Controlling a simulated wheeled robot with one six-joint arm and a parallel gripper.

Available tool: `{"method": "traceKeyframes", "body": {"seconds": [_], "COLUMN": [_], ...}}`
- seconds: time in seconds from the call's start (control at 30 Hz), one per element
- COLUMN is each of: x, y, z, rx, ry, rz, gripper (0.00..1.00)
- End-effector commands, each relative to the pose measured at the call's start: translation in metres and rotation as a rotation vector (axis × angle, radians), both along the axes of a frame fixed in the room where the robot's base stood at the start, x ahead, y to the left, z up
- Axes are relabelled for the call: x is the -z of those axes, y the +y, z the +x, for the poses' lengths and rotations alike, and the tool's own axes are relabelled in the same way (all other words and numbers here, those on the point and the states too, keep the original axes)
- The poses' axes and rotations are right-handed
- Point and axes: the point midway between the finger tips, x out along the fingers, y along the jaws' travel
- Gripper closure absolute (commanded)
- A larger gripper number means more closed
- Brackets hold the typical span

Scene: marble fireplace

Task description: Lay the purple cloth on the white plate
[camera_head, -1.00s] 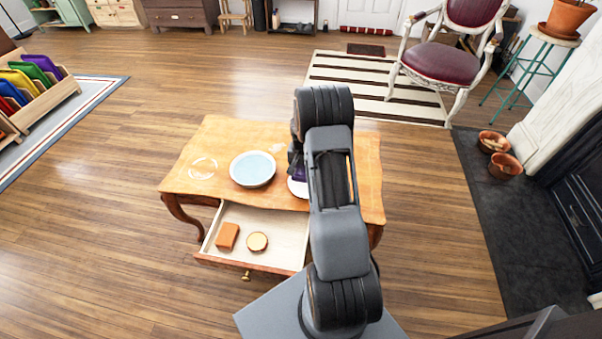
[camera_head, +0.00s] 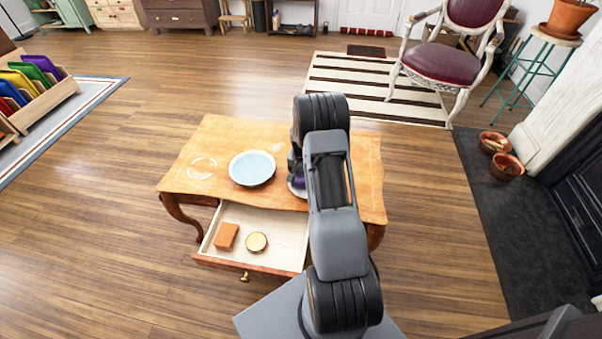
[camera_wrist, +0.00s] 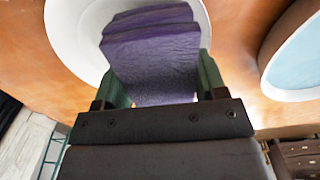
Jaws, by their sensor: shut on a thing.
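My gripper (camera_wrist: 162,82) is shut on the purple cloth (camera_wrist: 152,60), a folded, layered piece held between its green fingers in the wrist view. The white plate (camera_wrist: 72,35) shows behind the cloth, which overlaps it in that view. I cannot tell whether they touch. In the head view, my arm hides most of the gripper and plate. Only a bit of the purple cloth (camera_head: 299,183) and a sliver of the white plate (camera_head: 296,191) show at the arm's left side.
A white-rimmed bowl with a pale blue inside (camera_head: 252,168) stands on the wooden table (camera_head: 215,145), left of the plate. The table's drawer (camera_head: 283,232) is open, with a brown block (camera_head: 227,236) and a round wooden piece (camera_head: 256,242) inside. The table's left side is clear.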

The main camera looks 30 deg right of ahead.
Motion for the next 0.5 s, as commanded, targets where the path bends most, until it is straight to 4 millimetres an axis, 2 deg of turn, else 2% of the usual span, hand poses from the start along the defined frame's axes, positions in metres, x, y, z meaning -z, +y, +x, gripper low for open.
{"method": "traceKeyframes", "body": {"seconds": [0.13, 0.17, 0.4, 0.5], "x": [0.0014, 0.0014, 0.0014, 0.0014], "y": [-0.0001, -0.0001, 0.0, 0.0], "z": [0.0001, 0.0001, 0.0, 0.0], "rx": [0.0, 0.0, 0.0, 0.0], "ry": [0.0, 0.0, 0.0, 0.0], "rz": [0.0, 0.0, 0.0, 0.0], "gripper": [0.58, 0.33, 0.1, 0.09]}}
